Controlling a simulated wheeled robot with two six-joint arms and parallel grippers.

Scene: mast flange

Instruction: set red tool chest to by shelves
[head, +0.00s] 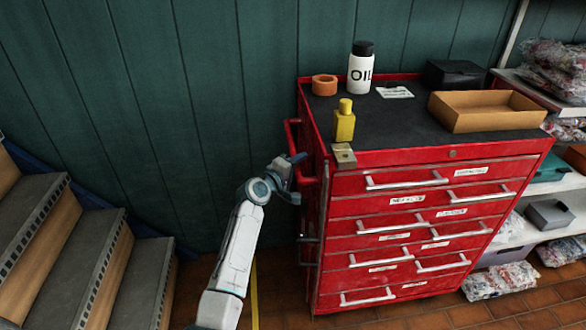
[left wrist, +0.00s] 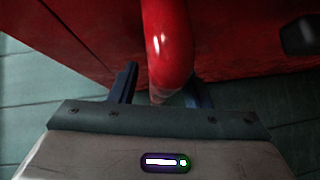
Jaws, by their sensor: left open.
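The red tool chest (head: 345,235) stands upright on the tiled floor against the green wall, with shelves (head: 560,188) close at its right. Its red side handle (head: 293,135) sticks out on the left. My left gripper (head: 298,162) is at this handle, beside the chest's left side. In the left wrist view the red handle bar (left wrist: 167,45) runs down between the two dark fingers (left wrist: 160,90), which are apart with the bar between them. I cannot tell whether either finger touches it. My right gripper is not in view.
Stairs (head: 75,250) stand at the left. Bagged goods (head: 500,281) lie low at the right.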

